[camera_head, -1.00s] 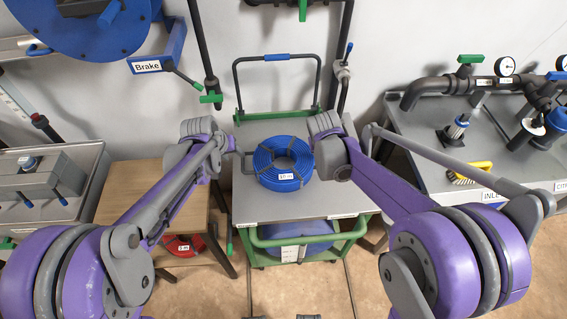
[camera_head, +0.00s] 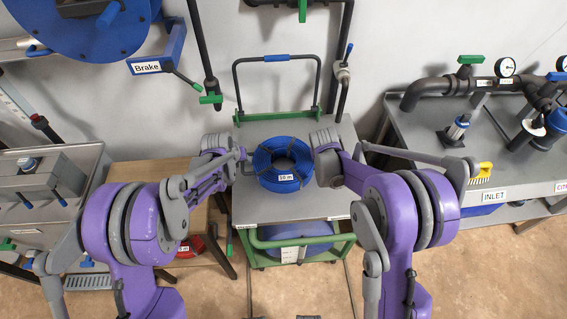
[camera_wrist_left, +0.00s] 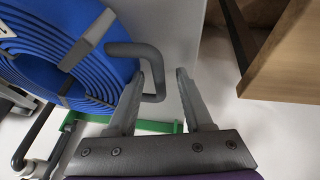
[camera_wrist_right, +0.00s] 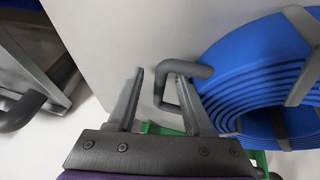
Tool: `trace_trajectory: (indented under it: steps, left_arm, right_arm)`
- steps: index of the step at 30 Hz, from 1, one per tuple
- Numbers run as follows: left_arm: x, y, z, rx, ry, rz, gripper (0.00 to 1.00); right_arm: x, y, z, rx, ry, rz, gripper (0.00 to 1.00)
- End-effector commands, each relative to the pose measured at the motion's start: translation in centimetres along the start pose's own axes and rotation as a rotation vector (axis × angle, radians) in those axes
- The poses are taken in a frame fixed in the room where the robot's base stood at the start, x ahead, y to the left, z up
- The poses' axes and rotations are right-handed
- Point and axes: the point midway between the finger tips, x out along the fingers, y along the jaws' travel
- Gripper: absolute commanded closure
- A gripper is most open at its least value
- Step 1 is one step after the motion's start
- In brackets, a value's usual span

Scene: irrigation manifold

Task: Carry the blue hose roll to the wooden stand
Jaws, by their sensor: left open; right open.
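The blue hose roll (camera_head: 270,180) lies flat on the grey top of a green-framed cart (camera_head: 325,207), with a grey strap handle on each side. My left gripper (camera_wrist_left: 160,74) is open, and the bar of the roll's left handle (camera_wrist_left: 157,80) shows between its fingers. My right gripper (camera_wrist_right: 160,74) is open, with the roll's right handle (camera_wrist_right: 160,85) between its fingers. I cannot tell whether the fingers touch the handles. The wooden stand (camera_head: 140,172) is left of the cart, partly hidden by my left arm.
The cart has a tall push handle (camera_head: 277,58) at the back and a blue drum (camera_head: 300,235) on its lower shelf. A red coil (camera_head: 188,247) is under the wooden stand. A pipe bench (camera_head: 430,125) stands at right, a grey basin (camera_head: 85,165) at left.

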Motion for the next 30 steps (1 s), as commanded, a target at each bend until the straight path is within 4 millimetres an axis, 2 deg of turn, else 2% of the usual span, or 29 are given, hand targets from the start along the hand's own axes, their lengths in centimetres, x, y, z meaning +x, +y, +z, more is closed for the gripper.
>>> trace_trajectory:
  steps: [9, 15, 17, 18, 30]
  left_arm:
    - [0.15, 0.01, 0.01, 0.000, 0.000, 0.000, 0.51]
    - [0.14, 0.00, 0.00, 0.000, 0.000, 0.000, 0.87]
    - [0.13, 0.00, 0.00, 0.000, 0.000, 0.000, 0.98]
    - [0.13, 0.00, 0.00, 0.000, 0.000, 0.000, 1.00]
    - [0.12, 0.00, 0.00, 0.000, 0.000, 0.000, 1.00]
  right_arm:
    - [0.14, 0.02, 0.01, 0.000, 0.000, 0.000, 0.51]
    - [0.13, 0.02, 0.00, 0.000, 0.000, 0.000, 0.87]
    - [0.13, 0.02, 0.00, 0.000, 0.000, 0.000, 0.98]
    - [0.12, 0.02, 0.00, 0.000, 0.000, 0.000, 1.00]
    - [0.11, 0.02, -0.01, 0.000, 0.000, 0.000, 1.00]
